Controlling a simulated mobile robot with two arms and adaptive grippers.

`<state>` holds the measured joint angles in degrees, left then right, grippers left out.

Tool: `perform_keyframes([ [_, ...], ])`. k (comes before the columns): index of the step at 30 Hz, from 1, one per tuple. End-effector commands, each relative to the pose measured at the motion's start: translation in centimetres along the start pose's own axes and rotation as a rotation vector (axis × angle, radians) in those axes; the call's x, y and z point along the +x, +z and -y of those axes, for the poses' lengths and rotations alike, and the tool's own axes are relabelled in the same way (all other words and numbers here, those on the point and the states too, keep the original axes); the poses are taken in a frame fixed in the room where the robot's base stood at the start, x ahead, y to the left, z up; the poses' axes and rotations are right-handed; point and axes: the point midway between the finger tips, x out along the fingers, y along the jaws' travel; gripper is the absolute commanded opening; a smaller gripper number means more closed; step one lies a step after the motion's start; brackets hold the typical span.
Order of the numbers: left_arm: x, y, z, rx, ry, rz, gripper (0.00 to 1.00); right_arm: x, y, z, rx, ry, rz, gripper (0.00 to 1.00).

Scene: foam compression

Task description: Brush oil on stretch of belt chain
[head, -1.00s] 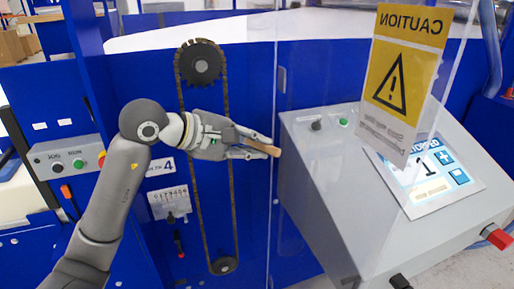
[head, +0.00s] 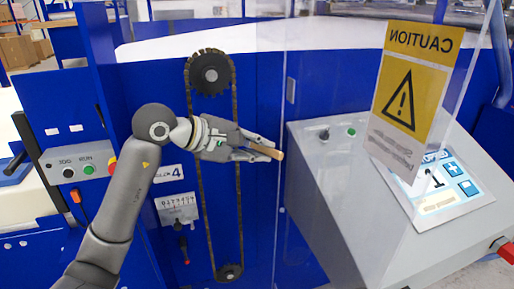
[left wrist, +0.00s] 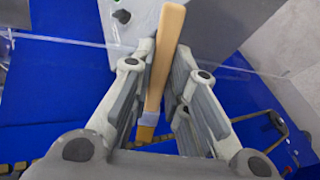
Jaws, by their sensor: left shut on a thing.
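The belt chain (head: 239,215) is a tall dark loop on the blue machine face, running around a large toothed sprocket (head: 210,74) at the top and a small one (head: 229,272) at the bottom. My left gripper (head: 262,151) reaches across the loop and hides part of it. It is shut on a brush with a wooden handle (head: 267,152), whose end sticks out right of the chain. In the left wrist view the brush handle (left wrist: 164,60) lies between the fingers, with its pale ferrule and bristles toward the palm. I cannot tell whether the bristles touch the chain. My right gripper is not in view.
A clear panel with a yellow caution sign (head: 410,85) stands right of the chain, close to the handle's end. A grey control console (head: 340,200) with a touchscreen (head: 440,190) fills the right. A small button box (head: 78,168) is at the left.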

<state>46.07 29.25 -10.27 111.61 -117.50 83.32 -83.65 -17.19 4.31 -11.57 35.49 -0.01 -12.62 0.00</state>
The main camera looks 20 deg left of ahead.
Motion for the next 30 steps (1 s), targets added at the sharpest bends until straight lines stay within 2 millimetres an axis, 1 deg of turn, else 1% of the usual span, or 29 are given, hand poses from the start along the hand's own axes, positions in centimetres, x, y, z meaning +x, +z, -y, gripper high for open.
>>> perform_keyframes([
  [11,0.1,-0.7,-0.2,0.000,0.001,-0.001,0.00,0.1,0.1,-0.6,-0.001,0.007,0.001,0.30],
  [26,0.3,-1.6,-0.5,0.000,-0.001,0.000,0.00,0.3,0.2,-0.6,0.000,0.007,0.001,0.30],
  [30,0.5,-1.6,-0.1,0.001,-0.001,-0.001,0.00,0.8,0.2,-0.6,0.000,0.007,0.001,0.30],
])
